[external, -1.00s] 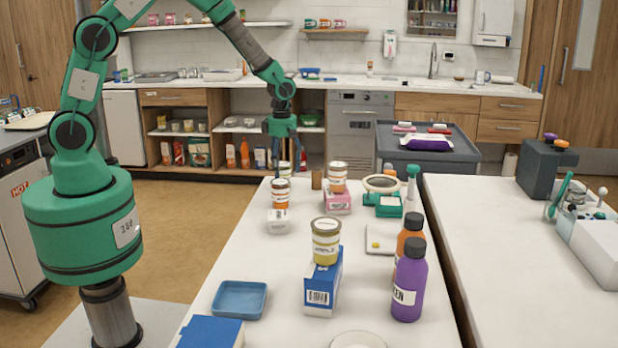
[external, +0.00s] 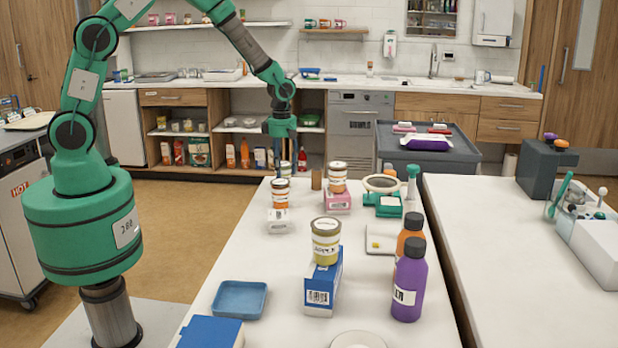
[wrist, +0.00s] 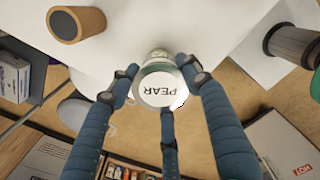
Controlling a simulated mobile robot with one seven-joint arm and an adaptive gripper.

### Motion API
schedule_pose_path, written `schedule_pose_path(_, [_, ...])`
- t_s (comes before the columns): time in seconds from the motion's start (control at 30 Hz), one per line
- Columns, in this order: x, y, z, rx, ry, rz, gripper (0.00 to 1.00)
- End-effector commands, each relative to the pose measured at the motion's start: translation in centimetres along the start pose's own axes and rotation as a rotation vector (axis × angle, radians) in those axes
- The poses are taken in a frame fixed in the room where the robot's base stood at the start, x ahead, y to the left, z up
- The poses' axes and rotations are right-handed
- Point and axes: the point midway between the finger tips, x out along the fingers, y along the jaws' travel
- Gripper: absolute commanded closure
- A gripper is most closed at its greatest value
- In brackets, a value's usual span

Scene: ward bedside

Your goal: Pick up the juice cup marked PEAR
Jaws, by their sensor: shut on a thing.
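The juice cup marked PEAR shows in the wrist view with its white lid (wrist: 159,90) facing the camera; the lettering reads upside down. My gripper (wrist: 160,82) has its blue fingers around the cup and is shut on it. In the external view my gripper (external: 282,150) points down at the far end of the white table. The PEAR cup (external: 285,169) is mostly hidden there, behind an orange-labelled cup (external: 280,193). I cannot tell whether its base touches the table.
The orange-labelled cup stands close in front, above a white box (external: 278,222). A brown cylinder (external: 316,179) is just right, also in the wrist view (wrist: 75,24). Another cup (external: 337,177) stands on a pink box (external: 337,202). The table's far edge is close.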

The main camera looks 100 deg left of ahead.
Motion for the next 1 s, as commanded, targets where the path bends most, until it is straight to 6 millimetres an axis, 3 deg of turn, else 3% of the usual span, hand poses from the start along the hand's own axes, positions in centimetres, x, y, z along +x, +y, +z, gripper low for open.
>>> schedule_pose_path(0.37, [-1.1, 0.1, 0.1, 0.0, -0.001, 0.001, 0.84])
schedule_pose_path(0.6, [-4.1, 0.0, 0.0, 0.0, -0.002, 0.002, 0.84])
schedule_pose_path(1.0, [-4.4, -5.0, -5.2, 0.0, -0.001, 0.001, 0.85])
